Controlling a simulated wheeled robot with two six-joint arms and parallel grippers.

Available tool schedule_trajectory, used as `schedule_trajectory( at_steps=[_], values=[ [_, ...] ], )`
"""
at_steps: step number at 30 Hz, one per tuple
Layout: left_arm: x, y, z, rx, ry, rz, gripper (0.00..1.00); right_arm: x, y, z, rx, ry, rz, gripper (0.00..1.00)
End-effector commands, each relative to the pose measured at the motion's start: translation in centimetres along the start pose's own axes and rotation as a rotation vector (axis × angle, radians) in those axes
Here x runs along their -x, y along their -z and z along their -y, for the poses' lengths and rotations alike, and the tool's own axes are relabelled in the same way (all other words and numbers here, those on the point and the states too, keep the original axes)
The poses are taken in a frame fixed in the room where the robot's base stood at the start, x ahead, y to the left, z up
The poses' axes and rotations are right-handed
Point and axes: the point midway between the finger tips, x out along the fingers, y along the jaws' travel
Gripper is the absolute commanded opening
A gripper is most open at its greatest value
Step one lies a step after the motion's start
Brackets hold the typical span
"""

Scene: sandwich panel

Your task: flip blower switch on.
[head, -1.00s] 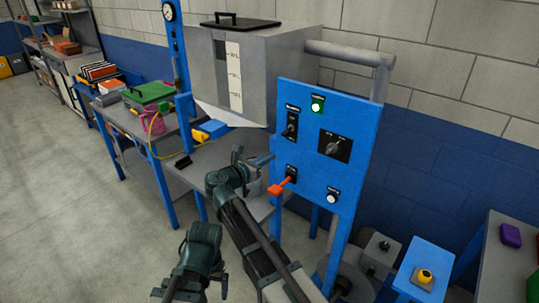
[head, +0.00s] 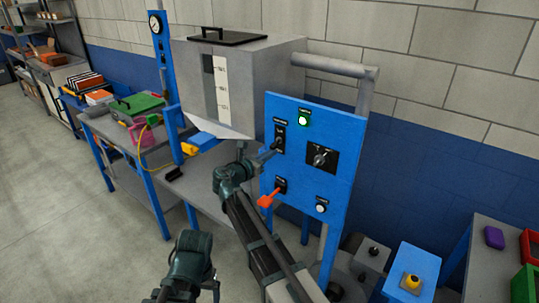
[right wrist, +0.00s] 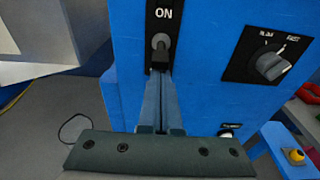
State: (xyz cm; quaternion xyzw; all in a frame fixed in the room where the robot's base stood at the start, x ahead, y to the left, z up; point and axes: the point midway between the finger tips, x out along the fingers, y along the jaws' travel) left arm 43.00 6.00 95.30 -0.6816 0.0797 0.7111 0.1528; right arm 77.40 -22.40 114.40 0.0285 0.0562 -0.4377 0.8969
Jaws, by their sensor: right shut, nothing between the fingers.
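The blower switch (head: 279,136) is a toggle on a black plate at the upper left of the blue control panel (head: 338,189). In the right wrist view its grey rounded lever tip (right wrist: 160,42) shows just below the word ON. My right gripper (head: 275,149) is shut and empty, with its fingertips at the lower part of the switch. In the right wrist view the closed fingers (right wrist: 160,80) point up at the lever from below; contact is hard to tell. My left arm shows low in the head view, but its fingers cannot be made out.
A red-handled lever (head: 268,199) sticks out below the switch. A rotary knob (head: 320,158), a lit green lamp (head: 303,118) and a white button (head: 321,208) share the panel. A grey hopper (head: 232,85) stands left of it. Open floor lies at left.

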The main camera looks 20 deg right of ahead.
Motion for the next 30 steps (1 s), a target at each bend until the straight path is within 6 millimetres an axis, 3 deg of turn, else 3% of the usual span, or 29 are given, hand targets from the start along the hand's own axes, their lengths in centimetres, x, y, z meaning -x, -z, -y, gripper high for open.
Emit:
schedule_trajectory(
  at_steps=[8, 24, 28, 30],
  values=[
    [0.2, 0.0, 0.0, 0.000, 0.000, 0.000, 0.91, 0.0, -0.1, 0.0, 0.000, 0.000, -0.003, 0.00],
    [8.5, -0.5, 0.8, -0.002, 0.000, 0.000, 0.91, 0.7, -2.6, 0.0, 0.002, 0.003, -0.279, 0.00],
    [9.8, -0.6, 0.9, -0.001, 0.000, 0.000, 0.91, 0.8, -2.7, 0.0, 0.002, 0.002, -0.336, 0.00],
    [9.2, -0.5, 0.9, -0.001, 0.000, 0.000, 0.91, 0.8, -2.0, 0.0, 0.002, 0.001, -0.339, 0.00]
  ],
)
